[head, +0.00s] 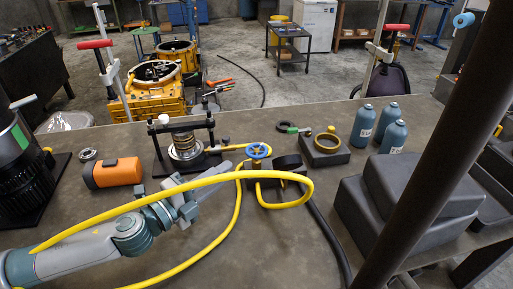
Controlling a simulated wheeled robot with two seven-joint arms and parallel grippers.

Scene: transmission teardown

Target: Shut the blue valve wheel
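The blue valve wheel (258,151) sits on top of a dark block-shaped valve body (284,166) near the middle of the bench. A yellow hose (238,205) loops around the front of the valve body. My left gripper (232,168) comes in from the left, with its fingers just left of and slightly below the wheel. The hose crosses in front of the fingers, so I cannot tell whether they are open or touch the wheel. My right gripper is not in view.
A press with a stacked metal part (185,147) stands behind my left arm, and an orange cylinder (113,173) lies left of it. Blue-grey bottles (361,126) and dark cases (405,225) fill the right side. A dark post (440,150) crosses the right foreground.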

